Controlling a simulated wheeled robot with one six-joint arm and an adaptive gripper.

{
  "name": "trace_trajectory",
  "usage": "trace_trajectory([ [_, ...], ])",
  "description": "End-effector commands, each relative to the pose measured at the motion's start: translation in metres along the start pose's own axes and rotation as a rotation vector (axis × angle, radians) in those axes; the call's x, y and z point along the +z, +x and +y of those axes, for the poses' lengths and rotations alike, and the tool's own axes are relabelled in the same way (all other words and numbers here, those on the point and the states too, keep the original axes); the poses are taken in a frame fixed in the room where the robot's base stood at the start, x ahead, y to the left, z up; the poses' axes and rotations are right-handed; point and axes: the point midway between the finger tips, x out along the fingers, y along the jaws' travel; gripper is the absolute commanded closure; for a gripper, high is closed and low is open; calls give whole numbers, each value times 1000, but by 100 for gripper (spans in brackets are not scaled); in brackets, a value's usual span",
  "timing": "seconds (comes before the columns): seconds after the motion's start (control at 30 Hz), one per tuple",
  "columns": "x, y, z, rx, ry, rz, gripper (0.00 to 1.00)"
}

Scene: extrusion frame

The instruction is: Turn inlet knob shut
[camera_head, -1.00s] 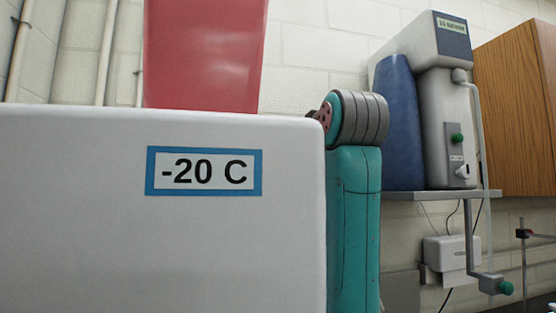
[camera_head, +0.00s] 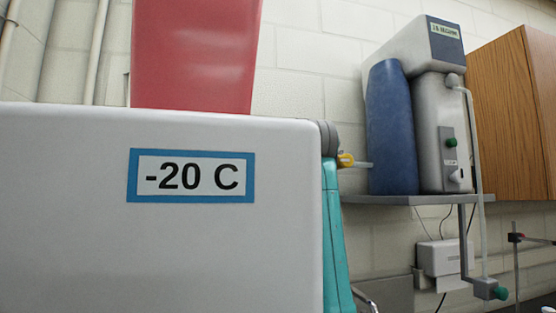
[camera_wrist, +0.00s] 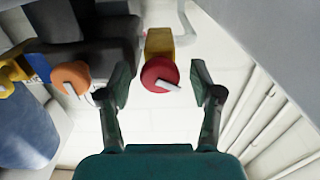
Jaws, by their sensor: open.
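In the wrist view a round red knob (camera_wrist: 158,75) with a white pointer bar sits on a yellow body (camera_wrist: 160,42). My gripper (camera_wrist: 161,83) is open, with one finger on each side of the red knob. Gaps show between the fingers and the knob. An orange knob (camera_wrist: 72,77) with a pale pointer lies to the left, outside the left finger. No label shows which knob is the inlet. In the head view a white freezer hides my gripper and the red knob.
The white freezer (camera_head: 90,240), marked -20 C, fills the left of the head view, with a red container (camera_head: 195,55) on top. A blue cylinder (camera_head: 391,128) and grey purifier (camera_head: 440,130) stand on a shelf (camera_head: 420,199). A yellow fitting (camera_head: 346,160) shows past the freezer edge.

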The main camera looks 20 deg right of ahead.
Motion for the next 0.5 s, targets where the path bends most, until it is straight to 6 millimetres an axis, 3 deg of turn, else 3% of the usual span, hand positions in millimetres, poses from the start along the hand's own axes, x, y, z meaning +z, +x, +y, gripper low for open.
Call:
trace_trajectory([
  [0.3,0,3,0,0,0,0,35],
  [0.37,0,3,0,0,0,0,48],
  [0.5,0,2,0,0,0,0,83],
])
